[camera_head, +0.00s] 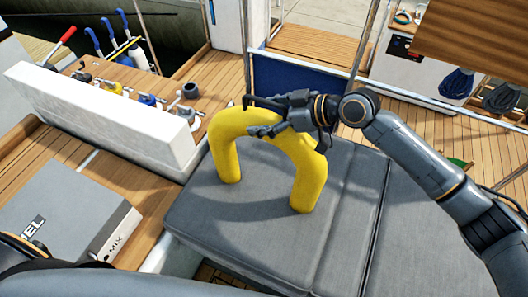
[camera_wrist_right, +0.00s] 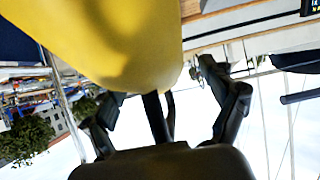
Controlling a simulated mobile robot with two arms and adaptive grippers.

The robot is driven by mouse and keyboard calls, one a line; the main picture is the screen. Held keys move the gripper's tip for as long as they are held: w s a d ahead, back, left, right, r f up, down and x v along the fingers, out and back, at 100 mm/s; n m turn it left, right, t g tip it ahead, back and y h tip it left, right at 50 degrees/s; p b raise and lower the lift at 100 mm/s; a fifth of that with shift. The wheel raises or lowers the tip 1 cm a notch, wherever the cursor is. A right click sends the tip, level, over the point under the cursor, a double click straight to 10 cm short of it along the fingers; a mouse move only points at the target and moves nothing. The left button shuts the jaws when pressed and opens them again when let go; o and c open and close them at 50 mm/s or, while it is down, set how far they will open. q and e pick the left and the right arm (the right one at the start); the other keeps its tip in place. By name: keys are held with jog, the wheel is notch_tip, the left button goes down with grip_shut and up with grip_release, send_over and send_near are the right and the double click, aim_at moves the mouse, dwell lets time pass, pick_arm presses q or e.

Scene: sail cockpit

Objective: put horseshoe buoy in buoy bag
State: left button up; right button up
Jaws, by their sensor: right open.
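The yellow horseshoe buoy (camera_head: 224,150) stands as an arch on the grey cushion, its two ends down. My right gripper (camera_head: 258,117) is at the top of the arch, its fingers open, one along the upper edge and one across the face. In the right wrist view the buoy (camera_wrist_right: 110,35) fills the upper left, close to the spread fingers (camera_wrist_right: 165,98); contact cannot be told. I cannot make out the buoy bag for certain. My left gripper is not in view.
The grey cushion (camera_head: 350,215) has free room around the buoy. A white panel (camera_head: 100,120) with winch handles and rope clutches behind it stands left. A grey box (camera_head: 70,215) lies lower left. A dark blue panel (camera_head: 300,82) and metal rails stand behind the buoy.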

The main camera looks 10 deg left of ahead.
jog(key=shift+a, duration=0.1)
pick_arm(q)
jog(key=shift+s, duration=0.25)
pick_arm(e)
jog(key=shift+c, duration=0.4)
grip_shut()
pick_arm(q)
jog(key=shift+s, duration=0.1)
pick_arm(e)
jog(key=shift+w+r, duration=0.1)
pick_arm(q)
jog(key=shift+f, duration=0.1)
